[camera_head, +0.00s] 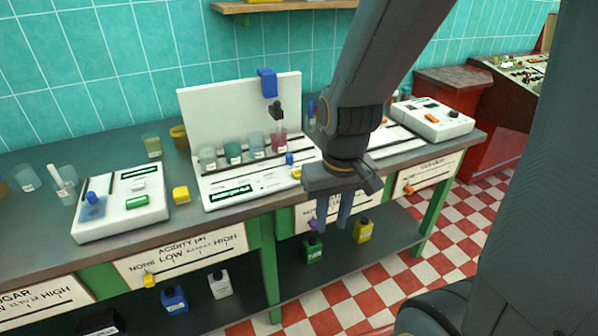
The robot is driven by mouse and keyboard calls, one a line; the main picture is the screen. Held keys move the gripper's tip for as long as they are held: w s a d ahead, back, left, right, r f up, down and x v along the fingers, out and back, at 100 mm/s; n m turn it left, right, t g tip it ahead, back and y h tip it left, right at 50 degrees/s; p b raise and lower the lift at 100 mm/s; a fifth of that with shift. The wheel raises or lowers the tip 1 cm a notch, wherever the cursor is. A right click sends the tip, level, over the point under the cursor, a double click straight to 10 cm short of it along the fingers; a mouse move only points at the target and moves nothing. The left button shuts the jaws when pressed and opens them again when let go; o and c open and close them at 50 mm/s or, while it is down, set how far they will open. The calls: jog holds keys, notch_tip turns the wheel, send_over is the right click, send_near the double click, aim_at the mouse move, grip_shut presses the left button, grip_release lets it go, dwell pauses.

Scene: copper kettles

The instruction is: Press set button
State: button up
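My gripper (334,224) hangs pointing down in front of the bench's front edge, right of the middle. Its two fingers show a gap between them and hold nothing. No label reading "set" can be made out. A white device (120,222) at the left has a green button (137,202), a blue knob and a small dark display. A white device with a tall back panel (240,192) stands mid-bench, with a green display strip on its front. Another white device (433,124) at the right end has an orange button (431,117). My arm hides part of the bench between the last two.
The grey bench (30,236) has green legs and labelled slider panels (180,257) along its front. Several beakers stand at the left and in the middle device. Bottles stand on the lower shelf. A red console is at the right.

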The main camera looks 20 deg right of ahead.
grip_shut()
dwell(1.7)
